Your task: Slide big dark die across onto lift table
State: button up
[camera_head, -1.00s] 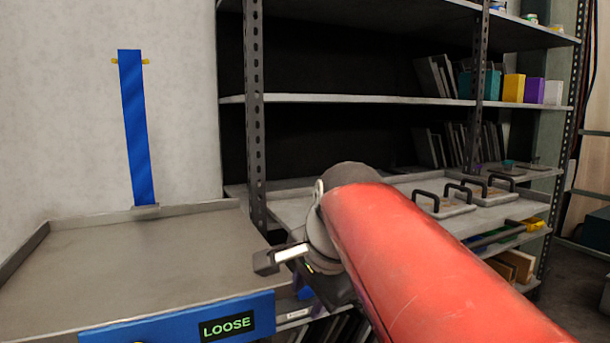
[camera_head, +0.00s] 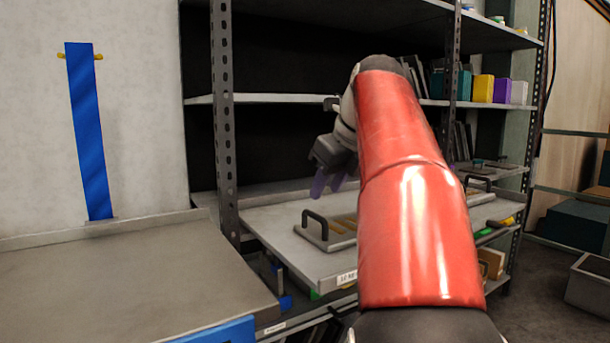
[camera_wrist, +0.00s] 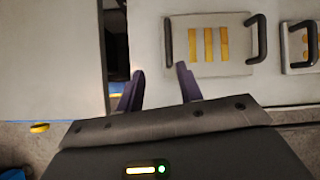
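The lift table (camera_head: 120,290) is a flat grey top at the left; its edge also shows in the wrist view (camera_wrist: 50,60). A flat die (camera_head: 322,238) with yellow bars and dark end handles lies on the middle shelf to its right; in the wrist view (camera_wrist: 208,68) it looks pale grey, and I cannot tell if it is the big dark one. My gripper (camera_head: 334,184) hangs above the shelf with purple fingers. In the wrist view my gripper (camera_wrist: 160,86) is open and empty, near the die's left handle, apart from it. My red arm hides part of the shelf.
A second handled die (camera_wrist: 300,48) lies to the right on the same shelf (camera_head: 285,240). A rack upright (camera_head: 224,120) stands between lift table and shelf. A gap (camera_wrist: 117,60) separates their edges. A blue strap (camera_head: 88,130) hangs on the wall. The lift table top is clear.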

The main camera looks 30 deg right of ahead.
aim_at(314, 216)
jog(key=shift+m, duration=0.9)
jog(key=b+x, duration=0.1)
jog(key=x, duration=0.2)
jog(key=d+b+x, duration=0.1)
jog(key=x, duration=0.3)
jog(key=b+x, duration=0.1)
jog(key=x, duration=0.3)
jog(key=shift+w+d, duration=0.3)
jog(key=shift+w, duration=0.25)
jog(key=shift+r, duration=0.1)
grip_shut()
